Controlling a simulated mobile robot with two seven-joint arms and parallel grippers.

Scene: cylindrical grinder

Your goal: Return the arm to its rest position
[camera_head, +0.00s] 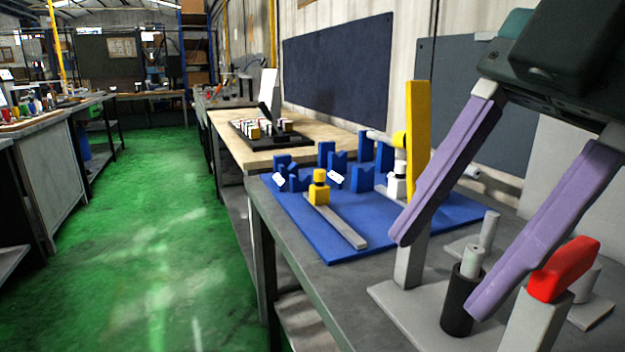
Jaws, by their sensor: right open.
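My right gripper (437,275) comes in from the upper right with two long purple fingers spread wide apart. It is open, and nothing is held between the fingers. Its fingertips hang over the grey workbench (300,245), in front of a black cylinder with a grey pin (461,300). The right fingertip overlaps that cylinder's edge in the picture; I cannot tell whether they touch. My left gripper is not in view.
A blue fixture board (340,240) with blue V-blocks and a yellow-topped slide (319,190) lies on the bench. A tall yellow post (417,140) and a red-topped block (563,270) stand close to the fingers. The green floor (150,230) at left is clear.

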